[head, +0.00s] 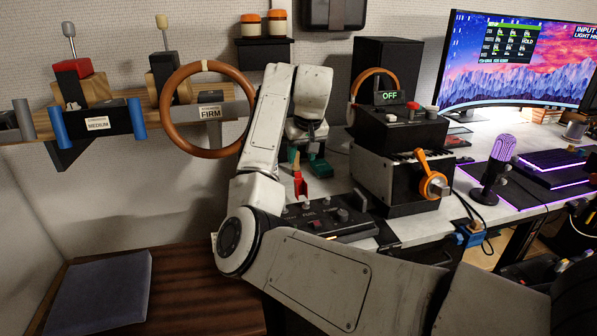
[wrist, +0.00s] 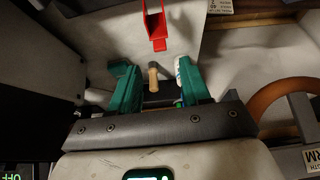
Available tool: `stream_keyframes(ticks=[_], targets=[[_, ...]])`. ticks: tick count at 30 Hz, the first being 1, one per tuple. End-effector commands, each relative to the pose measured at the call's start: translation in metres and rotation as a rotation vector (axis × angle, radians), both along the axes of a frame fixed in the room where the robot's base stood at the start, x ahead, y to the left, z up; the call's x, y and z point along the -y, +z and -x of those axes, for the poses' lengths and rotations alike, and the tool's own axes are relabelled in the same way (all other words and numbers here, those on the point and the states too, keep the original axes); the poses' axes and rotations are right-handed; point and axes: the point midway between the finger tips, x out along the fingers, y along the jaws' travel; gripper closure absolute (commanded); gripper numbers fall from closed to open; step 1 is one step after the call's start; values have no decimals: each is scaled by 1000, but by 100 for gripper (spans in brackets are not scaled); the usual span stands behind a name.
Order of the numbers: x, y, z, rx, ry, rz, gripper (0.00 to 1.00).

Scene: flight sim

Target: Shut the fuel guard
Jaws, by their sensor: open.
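The red guard (head: 300,187) stands up at the back left of a dark switch panel (head: 352,229) in the head view. In the wrist view, the guard (wrist: 156,24) is a red channel at the top centre, beyond my fingertips. My gripper (head: 308,167) points down just above and behind the guard, its green fingers apart. In the wrist view, the gripper (wrist: 157,85) is open, with a tan-tipped stick (wrist: 153,76) showing between the fingers. I cannot tell whether either finger touches the stick.
A dark box with an orange-handled lever (head: 427,180) stands close to the right of my gripper. An orange ring wheel (head: 168,110) is on the wall shelf to the left. A microphone (head: 495,165) and monitor (head: 520,60) are farther right.

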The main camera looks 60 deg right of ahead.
Motion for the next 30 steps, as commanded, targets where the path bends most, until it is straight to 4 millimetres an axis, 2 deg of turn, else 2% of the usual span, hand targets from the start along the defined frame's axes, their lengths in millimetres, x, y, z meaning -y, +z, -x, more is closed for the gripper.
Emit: stream_keyframes(ticks=[1, 6, 12, 24, 30], targets=[[2, -11, -3, -2, 1, -1, 53], [10, -38, -10, -1, 0, -1, 53], [17, -58, -16, 1, 0, 1, 53], [19, -63, -18, 2, -1, 1, 53], [19, -63, -18, 2, -1, 1, 72]])
